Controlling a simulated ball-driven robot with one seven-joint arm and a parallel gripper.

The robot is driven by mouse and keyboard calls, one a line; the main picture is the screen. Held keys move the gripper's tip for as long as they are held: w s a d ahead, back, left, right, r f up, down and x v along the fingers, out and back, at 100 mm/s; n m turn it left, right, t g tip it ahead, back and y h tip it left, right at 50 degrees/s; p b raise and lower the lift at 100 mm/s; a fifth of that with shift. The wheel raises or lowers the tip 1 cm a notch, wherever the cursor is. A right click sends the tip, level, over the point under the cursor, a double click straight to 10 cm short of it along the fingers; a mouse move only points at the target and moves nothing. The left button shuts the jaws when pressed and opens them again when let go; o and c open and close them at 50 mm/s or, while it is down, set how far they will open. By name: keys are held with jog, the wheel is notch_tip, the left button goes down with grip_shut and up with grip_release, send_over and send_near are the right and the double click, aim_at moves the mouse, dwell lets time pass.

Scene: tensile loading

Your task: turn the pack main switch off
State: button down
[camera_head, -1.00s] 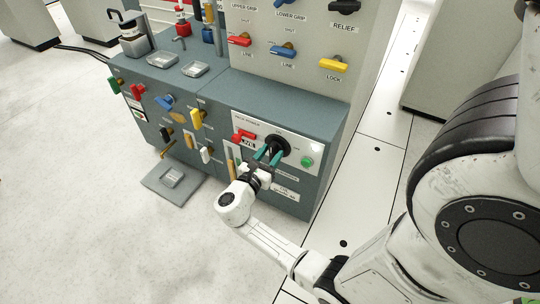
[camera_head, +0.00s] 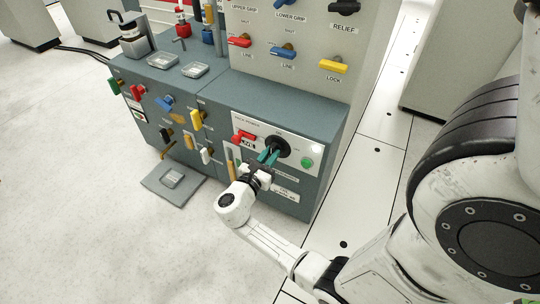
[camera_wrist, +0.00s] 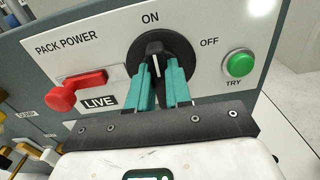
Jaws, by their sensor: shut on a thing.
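The pack main switch is a black rotary knob (camera_wrist: 152,55) on a white panel marked PACK POWER, with ON above it and OFF to its right in the wrist view. Its white pointer line stands near upright, toward ON. It also shows as a dark disc in the head view (camera_head: 278,147). My gripper (camera_wrist: 159,75) has its two teal fingers shut on the knob's grip, one on each side. In the head view my gripper (camera_head: 267,156) reaches the panel from the front. The fingers hide the lower part of the knob.
A red handle (camera_wrist: 78,92) beside a LIVE label sits left of the knob. A green TRY button (camera_wrist: 240,64) is close on the right. A grey floor plate (camera_head: 174,183) lies in front.

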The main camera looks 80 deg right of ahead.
jog(key=shift+s+a+f+m+b, duration=0.15)
jog(key=shift+m+b, duration=1.2)
jog(key=shift+m, duration=1.6)
jog(key=shift+s+d+f+m+b, duration=0.15)
jog(key=shift+m+b, duration=1.2)
jog(key=shift+m, duration=1.55)
jog(key=shift+s+a+f+m+b, duration=0.15)
jog(key=shift+m+b, duration=1.2)
jog(key=shift+m, duration=1.6)
jog(key=c, duration=1)
grip_release()
jog(key=shift+c, duration=0.2)
jog(key=shift+w, duration=0.1)
jog(key=p+v, duration=0.3)
jog(key=v, duration=0.7)
jog(key=shift+a, duration=0.3)
